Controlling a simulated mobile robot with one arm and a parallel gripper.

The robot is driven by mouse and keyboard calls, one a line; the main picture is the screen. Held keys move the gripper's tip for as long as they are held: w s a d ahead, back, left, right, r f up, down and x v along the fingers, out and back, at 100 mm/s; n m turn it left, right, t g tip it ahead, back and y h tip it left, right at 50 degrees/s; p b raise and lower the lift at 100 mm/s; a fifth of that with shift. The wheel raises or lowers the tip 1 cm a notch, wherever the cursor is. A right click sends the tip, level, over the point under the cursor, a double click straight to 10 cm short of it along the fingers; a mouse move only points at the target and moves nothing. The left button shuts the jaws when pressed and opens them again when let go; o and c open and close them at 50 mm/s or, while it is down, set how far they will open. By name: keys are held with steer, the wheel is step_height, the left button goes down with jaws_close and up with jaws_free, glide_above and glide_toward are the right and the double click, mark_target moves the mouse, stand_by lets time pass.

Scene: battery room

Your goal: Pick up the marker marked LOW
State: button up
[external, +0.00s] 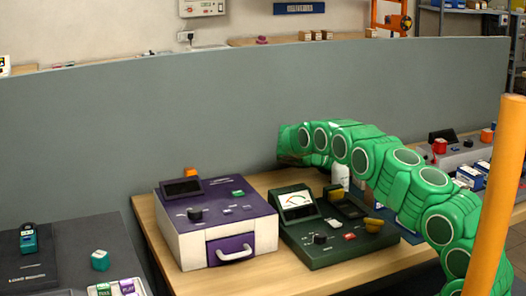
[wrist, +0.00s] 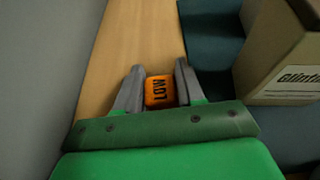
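The marker marked LOW (wrist: 159,91) is a small orange block with dark lettering in the wrist view. It sits between the two grey fingers of my gripper (wrist: 160,88), which press close on its left and right sides with no clear gap. In the external view, my green arm bends over the far side of the workbench towards the grey partition. My fingers and this marker cannot be made out there.
The wooden bench (external: 262,182) carries a purple-topped device (external: 218,212) and a green meter device (external: 340,245). A grey partition (external: 150,120) runs behind. A cardboard box (wrist: 283,60) is close on the wrist view's right.

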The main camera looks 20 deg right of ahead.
steer(key=shift+c, duration=1)
steer(key=shift+r, duration=0.15)
